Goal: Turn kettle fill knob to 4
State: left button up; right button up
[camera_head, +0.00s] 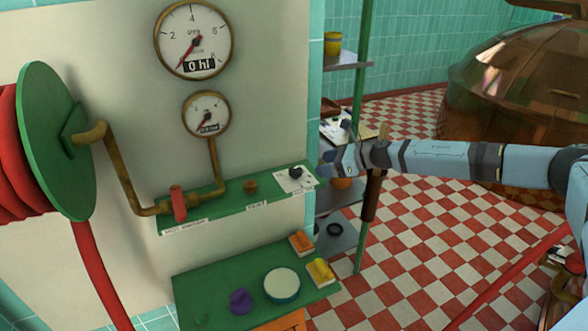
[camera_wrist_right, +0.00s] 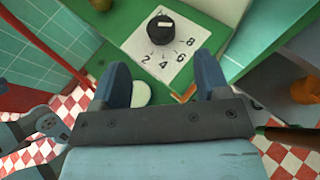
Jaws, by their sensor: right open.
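The fill knob (camera_head: 296,172) is small and black. It sits on a white number plate (camera_head: 285,184) at the right end of the green wall shelf. In the right wrist view the knob (camera_wrist_right: 160,32) is at the top centre, with a small pale mark on its top. The plate (camera_wrist_right: 140,42) there shows 2, 4, 6 and 8 around it; which number the knob points to I cannot tell. My right gripper (camera_head: 340,158) is to the right of the knob in the head view, apart from it. In the wrist view its fingers (camera_wrist_right: 163,78) are spread with nothing between them.
The green shelf (camera_head: 228,196) carries a red valve handle (camera_head: 178,204) and a brass pipe. A large gauge (camera_head: 194,40) above reads 0 hl. A lower green table (camera_head: 215,265) holds a round pale-topped tin (camera_head: 282,285). A green post (camera_head: 361,70) stands near my right gripper.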

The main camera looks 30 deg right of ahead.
aim_at(295, 168)
jog(key=x, duration=1)
jog(key=shift+w+a+f+p, duration=0.1)
jog(key=shift+w+a+p, duration=0.15)
jog(key=shift+p, duration=0.05)
jog(key=c, duration=0.9)
